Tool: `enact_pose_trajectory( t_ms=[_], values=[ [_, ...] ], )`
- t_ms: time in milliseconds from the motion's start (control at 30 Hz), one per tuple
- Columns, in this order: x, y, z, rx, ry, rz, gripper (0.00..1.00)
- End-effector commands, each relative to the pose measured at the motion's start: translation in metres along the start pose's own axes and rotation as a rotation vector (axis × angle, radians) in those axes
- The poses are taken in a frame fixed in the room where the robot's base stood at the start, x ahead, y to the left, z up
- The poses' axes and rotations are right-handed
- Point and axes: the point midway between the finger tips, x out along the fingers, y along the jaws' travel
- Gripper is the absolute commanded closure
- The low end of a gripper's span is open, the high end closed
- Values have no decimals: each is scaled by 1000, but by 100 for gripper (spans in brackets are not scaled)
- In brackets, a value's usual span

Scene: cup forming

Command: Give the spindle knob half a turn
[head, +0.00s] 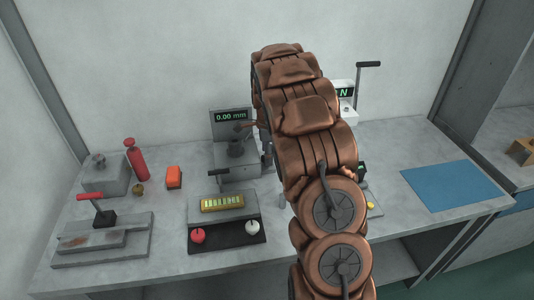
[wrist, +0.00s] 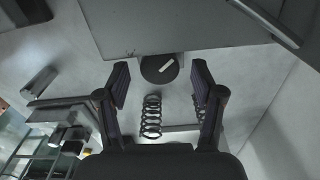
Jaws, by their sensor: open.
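A dark round knob (wrist: 160,68) with a white bar mark, seemingly the spindle knob, shows in the wrist view at the edge of a grey plate (wrist: 150,28). The white bar lies slanted, rising to the right. My gripper (wrist: 160,78) is open, with one finger to the left and one to the right of the knob in the picture. I see no contact, and their distance in depth is unclear. In the head view my arm hides the gripper, and I cannot make out this knob there.
A coil spring (wrist: 151,115) shows below the knob in the wrist view. On the bench (head: 300,235) stand a 0.00 mm gauge (head: 232,116), a black tray (head: 228,238) with red and white knobs, a red-handled clamp (head: 98,212) and a red bottle (head: 136,160). A blue mat (head: 452,185) is clear.

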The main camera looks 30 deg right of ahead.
Motion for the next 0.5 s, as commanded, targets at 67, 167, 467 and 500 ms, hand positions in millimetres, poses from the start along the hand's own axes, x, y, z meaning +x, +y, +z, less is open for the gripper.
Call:
enact_pose_trajectory(
  t_ms=[67,167,467,500],
  values=[
    [5,0,0,0,0,1,33],
    [8,0,0,0,0,-1,33],
    [8,0,0,0,1,-1,46],
    [8,0,0,0,1,-1,50]
  ],
)
